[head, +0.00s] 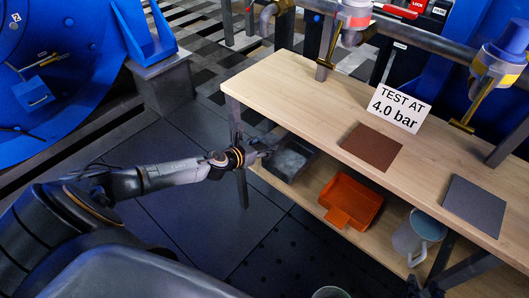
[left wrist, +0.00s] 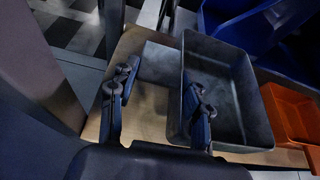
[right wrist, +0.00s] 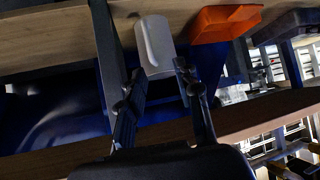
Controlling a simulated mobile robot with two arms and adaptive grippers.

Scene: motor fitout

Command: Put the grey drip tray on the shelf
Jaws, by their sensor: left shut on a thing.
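The grey drip tray (head: 290,160) sits at the left end of the lower shelf (head: 300,200), under the worktop. It is an open rectangular box, also in the left wrist view (left wrist: 232,85), with a flat grey tab on its left side. My left gripper (head: 262,153) is shut on the tray; in the left wrist view its fingers (left wrist: 160,95) are on either side of the tab and near wall. I cannot tell whether the tray touches the shelf. My right gripper (right wrist: 158,78) is open, with its fingertips close to a pale grey jug (right wrist: 155,42).
An orange tray (head: 352,200) lies right of the grey tray on the lower shelf. The jug (head: 418,237) stands further right. The worktop (head: 285,80) above bears a brown mat (head: 371,147), a grey mat (head: 474,205) and a sign (head: 398,107). A table leg (head: 241,170) stands beside my left arm.

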